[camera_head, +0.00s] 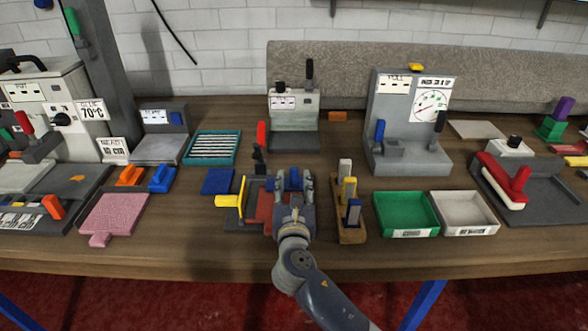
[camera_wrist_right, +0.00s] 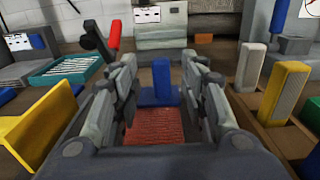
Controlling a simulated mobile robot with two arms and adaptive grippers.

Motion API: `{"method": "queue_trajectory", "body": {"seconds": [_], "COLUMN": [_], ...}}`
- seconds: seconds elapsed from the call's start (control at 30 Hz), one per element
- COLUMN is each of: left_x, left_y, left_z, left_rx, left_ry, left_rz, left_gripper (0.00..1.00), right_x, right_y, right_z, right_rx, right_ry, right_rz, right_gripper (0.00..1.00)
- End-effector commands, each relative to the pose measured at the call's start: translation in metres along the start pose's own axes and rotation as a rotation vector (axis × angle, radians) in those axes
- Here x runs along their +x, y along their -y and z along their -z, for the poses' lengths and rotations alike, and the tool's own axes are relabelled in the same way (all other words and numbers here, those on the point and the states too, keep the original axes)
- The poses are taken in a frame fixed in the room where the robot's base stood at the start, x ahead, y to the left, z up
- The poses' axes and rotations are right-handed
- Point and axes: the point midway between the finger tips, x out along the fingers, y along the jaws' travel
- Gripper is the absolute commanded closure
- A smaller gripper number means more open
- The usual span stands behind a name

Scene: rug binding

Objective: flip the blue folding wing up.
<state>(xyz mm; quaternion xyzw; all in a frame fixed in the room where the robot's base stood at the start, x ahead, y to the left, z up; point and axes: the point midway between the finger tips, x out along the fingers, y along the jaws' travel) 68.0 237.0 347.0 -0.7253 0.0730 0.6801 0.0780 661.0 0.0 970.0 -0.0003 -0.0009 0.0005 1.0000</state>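The blue folding wing (camera_head: 294,180) is at the far side of a small fixture in the middle of the table. In the right wrist view the blue wing (camera_wrist_right: 161,84) shows an upright tab rising from a low, wide blue part. My right gripper (camera_head: 293,177) is over the fixture. In the wrist view the right gripper (camera_wrist_right: 159,70) is open, with one finger on each side of the tab and gaps between. A reddish pad (camera_wrist_right: 154,125) lies on the near side of the blue wing. My left gripper is not in view.
A yellow wing (camera_head: 229,199) stands left of the fixture, and a red lever (camera_head: 262,135) rises behind it. A wooden holder (camera_head: 349,233) with upright blocks stands close on the right. Green (camera_head: 405,211) and white (camera_head: 465,210) trays lie farther right.

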Motion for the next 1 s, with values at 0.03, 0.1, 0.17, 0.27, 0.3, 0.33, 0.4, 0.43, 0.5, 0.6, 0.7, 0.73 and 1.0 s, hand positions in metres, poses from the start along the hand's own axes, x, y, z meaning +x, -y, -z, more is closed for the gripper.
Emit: {"method": "queue_trajectory", "body": {"seconds": [0.03,0.1,0.17,0.27,0.3,0.33,0.4,0.43,0.5,0.6,0.7,0.73,1.0], "left_x": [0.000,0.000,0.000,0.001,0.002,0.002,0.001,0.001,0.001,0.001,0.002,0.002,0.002], "left_y": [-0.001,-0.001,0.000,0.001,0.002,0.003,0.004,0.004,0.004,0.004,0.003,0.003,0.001], "left_z": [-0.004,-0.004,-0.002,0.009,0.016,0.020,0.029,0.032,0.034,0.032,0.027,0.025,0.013], "left_rx": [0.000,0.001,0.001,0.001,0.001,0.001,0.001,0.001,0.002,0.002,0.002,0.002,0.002], "left_ry": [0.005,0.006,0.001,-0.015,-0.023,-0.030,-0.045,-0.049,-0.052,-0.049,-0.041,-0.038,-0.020], "left_rz": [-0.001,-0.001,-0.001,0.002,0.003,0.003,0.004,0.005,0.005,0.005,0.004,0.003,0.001], "left_gripper": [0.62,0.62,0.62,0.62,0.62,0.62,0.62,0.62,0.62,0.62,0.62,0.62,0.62], "right_x": [0.010,0.022,0.030,0.042,0.045,0.048,0.052,0.053,0.055,0.056,0.056,0.056,0.056], "right_y": [0.001,0.000,0.000,0.000,0.001,0.001,0.001,0.001,0.001,0.000,0.000,0.000,0.001], "right_z": [-0.001,-0.001,-0.001,0.000,0.000,0.000,0.000,0.000,0.000,0.000,0.000,0.000,0.000], "right_rx": [-0.002,-0.002,0.000,-0.001,-0.001,0.000,0.001,0.001,0.001,0.001,0.001,0.001,0.001], "right_ry": [0.001,0.002,0.001,0.000,0.001,0.000,0.000,0.000,0.000,0.000,0.000,0.000,0.000], "right_rz": [0.003,0.002,0.002,0.001,0.002,0.002,0.002,0.002,0.001,0.001,0.001,0.001,0.001], "right_gripper": [0.60,0.60,0.60,0.60,0.60,0.60,0.60,0.60,0.60,0.60,0.60,0.60,1.00]}}
